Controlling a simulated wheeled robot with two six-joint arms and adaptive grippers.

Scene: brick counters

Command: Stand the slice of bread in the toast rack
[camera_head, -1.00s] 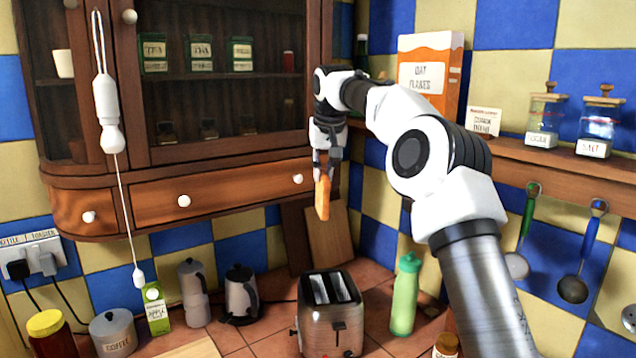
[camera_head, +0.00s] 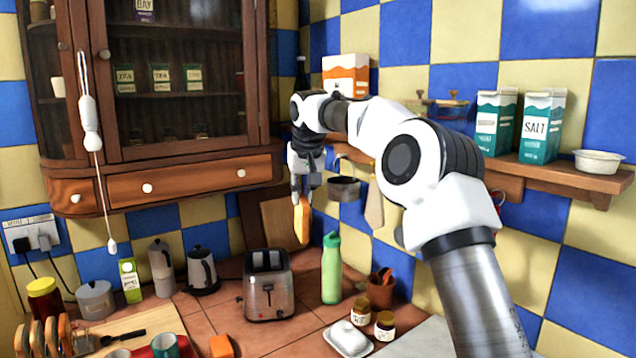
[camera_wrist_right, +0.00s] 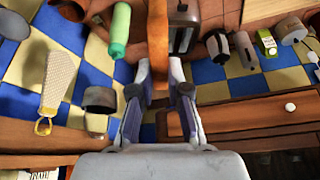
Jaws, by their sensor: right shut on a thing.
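My right gripper (camera_head: 304,190) is shut on the slice of bread (camera_head: 302,223), which hangs upright and nearly edge-on below the fingers, in the air above and behind the toaster in the picture. In the right wrist view the fingers (camera_wrist_right: 159,92) hold the slice (camera_wrist_right: 158,40) edge-on between them. The toast rack (camera_head: 45,340) stands at the bottom left of the head view, partly cut off by the picture's edge. Several brown slices stand in it. The held slice is well apart from the rack. My left gripper is not in view.
The toaster (camera_head: 268,290) stands mid-counter. A green bottle (camera_head: 331,268), a kettle (camera_head: 202,270) and a moka pot (camera_head: 161,267) stand near it. A red-green mug group (camera_head: 165,346) is by the wooden board (camera_head: 135,324). A butter dish (camera_head: 348,338) and jars are front right.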

